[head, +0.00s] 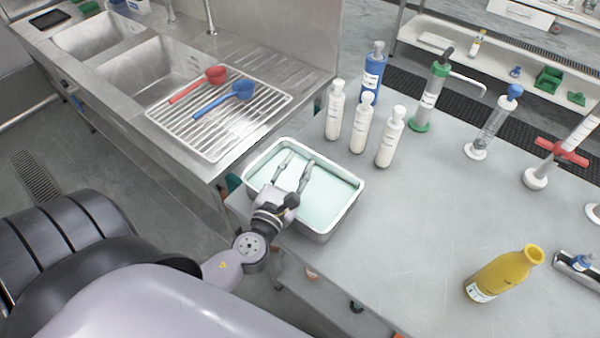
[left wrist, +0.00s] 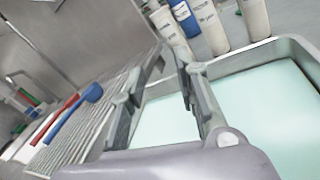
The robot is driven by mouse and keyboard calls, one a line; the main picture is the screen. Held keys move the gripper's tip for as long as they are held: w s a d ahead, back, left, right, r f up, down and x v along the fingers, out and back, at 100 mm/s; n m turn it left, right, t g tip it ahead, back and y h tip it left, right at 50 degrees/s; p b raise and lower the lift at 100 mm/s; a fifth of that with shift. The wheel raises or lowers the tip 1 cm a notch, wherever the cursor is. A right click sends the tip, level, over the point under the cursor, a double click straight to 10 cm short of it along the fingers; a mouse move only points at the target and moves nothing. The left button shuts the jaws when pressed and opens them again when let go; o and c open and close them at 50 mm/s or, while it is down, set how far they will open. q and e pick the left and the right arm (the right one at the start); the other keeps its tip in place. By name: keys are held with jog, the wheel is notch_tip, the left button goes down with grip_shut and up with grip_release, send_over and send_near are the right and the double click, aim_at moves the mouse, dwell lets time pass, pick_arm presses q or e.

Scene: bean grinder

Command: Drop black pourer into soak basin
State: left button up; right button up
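The soak basin (head: 345,217) is a metal tray of pale green liquid at the table's left corner. It also shows in the left wrist view (left wrist: 292,43). My left gripper (head: 298,159) is over the basin with its two grey fingers apart. In the left wrist view, the gap between the fingers (left wrist: 167,58) holds nothing that I can see. I cannot make out a black pourer in the gripper or in the liquid. My right gripper is not in view.
White bottles (head: 360,122) and a blue bottle (head: 372,75) stand just behind the basin. A drying rack (head: 215,140) with a red scoop (head: 213,75) and a blue scoop (head: 240,91) is left of it. The table's middle is clear.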

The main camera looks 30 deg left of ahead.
pick_arm(q)
jog(key=s+d, duration=0.2)
jog(key=s, duration=0.9)
jog(key=shift+s, duration=0.25)
